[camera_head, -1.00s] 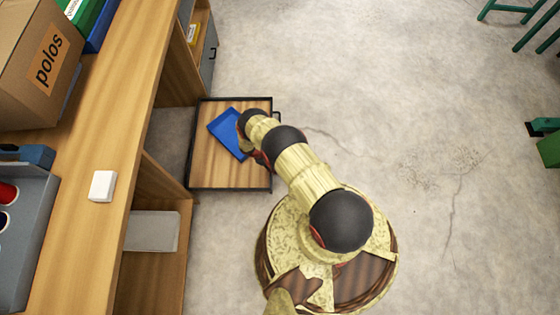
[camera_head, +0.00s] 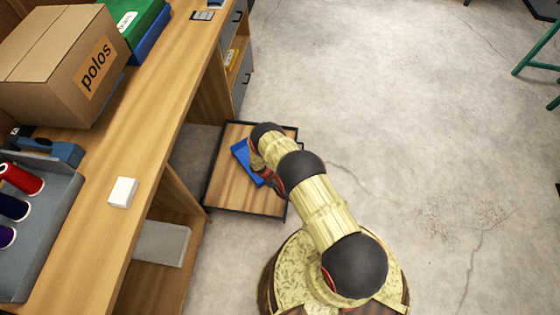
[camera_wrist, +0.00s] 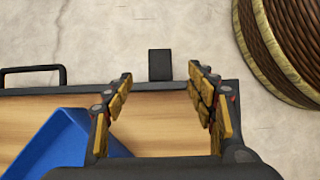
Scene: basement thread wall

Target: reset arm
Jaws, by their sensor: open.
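My gripper (camera_wrist: 160,95) shows in the wrist view with its two fingers apart and nothing between them. It is above the edge of a low wooden tray with a black rim (camera_wrist: 180,88). A blue tray-like object (camera_wrist: 68,148) lies on the wood at the lower left of that view. In the head view the wooden tray (camera_head: 232,186) juts out beside the bench, and the blue object (camera_head: 243,158) lies on it, partly hidden by my arm. The fingertips are hidden behind my arm in the head view.
The wooden bench (camera_head: 150,165) runs along the left. On it are a cardboard box (camera_head: 50,85) marked "polos", a green box (camera_head: 128,22), a white block (camera_head: 122,191) and a grey rack (camera_head: 45,235) with thread spools. The concrete floor (camera_head: 420,130) on the right is mostly clear.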

